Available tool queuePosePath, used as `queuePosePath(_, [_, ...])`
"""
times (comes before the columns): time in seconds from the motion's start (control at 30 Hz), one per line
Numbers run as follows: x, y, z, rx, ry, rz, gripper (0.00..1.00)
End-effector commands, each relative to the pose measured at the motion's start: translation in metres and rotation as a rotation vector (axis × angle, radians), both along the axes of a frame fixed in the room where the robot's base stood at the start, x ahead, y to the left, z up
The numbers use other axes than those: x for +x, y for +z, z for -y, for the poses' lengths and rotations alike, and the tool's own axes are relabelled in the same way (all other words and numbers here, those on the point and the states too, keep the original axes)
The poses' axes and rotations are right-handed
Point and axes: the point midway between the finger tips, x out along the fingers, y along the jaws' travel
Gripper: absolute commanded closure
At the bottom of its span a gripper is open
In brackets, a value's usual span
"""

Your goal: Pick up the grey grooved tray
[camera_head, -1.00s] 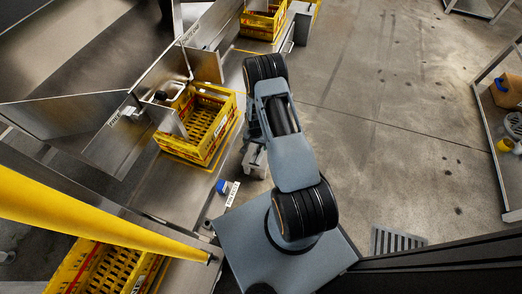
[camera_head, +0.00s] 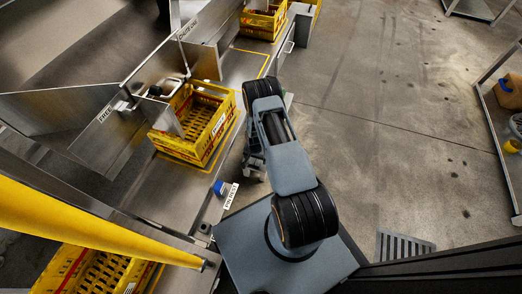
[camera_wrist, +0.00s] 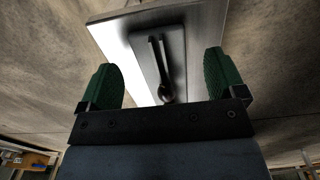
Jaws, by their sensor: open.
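A grey rectangular piece (camera_wrist: 178,45), likely the grooved tray, lies on a pale metal surface (camera_wrist: 113,35) in the wrist view. It carries a long narrow groove-like shape with a dark round end; I cannot tell whether this is a recess or a separate object. My gripper (camera_wrist: 165,85) is open, with one green finger on either side of the picture and the grey piece showing between and beyond them. Nothing is held. In the head view my gripper (camera_head: 254,168) is mostly hidden below my arm, and I cannot make out the tray there.
A yellow crate (camera_head: 221,139) stands on the steel bench left of my arm, with another farther back (camera_head: 283,21). A blue item (camera_head: 220,188) and a white label (camera_head: 231,196) lie near the bench edge. Open concrete floor (camera_head: 390,110) spreads to the right.

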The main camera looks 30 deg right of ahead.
Motion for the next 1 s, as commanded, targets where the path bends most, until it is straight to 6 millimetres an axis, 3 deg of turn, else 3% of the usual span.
queuePosePath(0.1, [-0.0002,-0.0191,0.0001,0.001,0.0,-0.001,0.11])
queuePosePath(0.37, [0.0002,-0.02,0.0002,0.0,0.0,0.0,0.11])
queuePosePath(1.0, [0.0003,-0.0197,0.0002,-0.001,0.0,0.001,0.67])
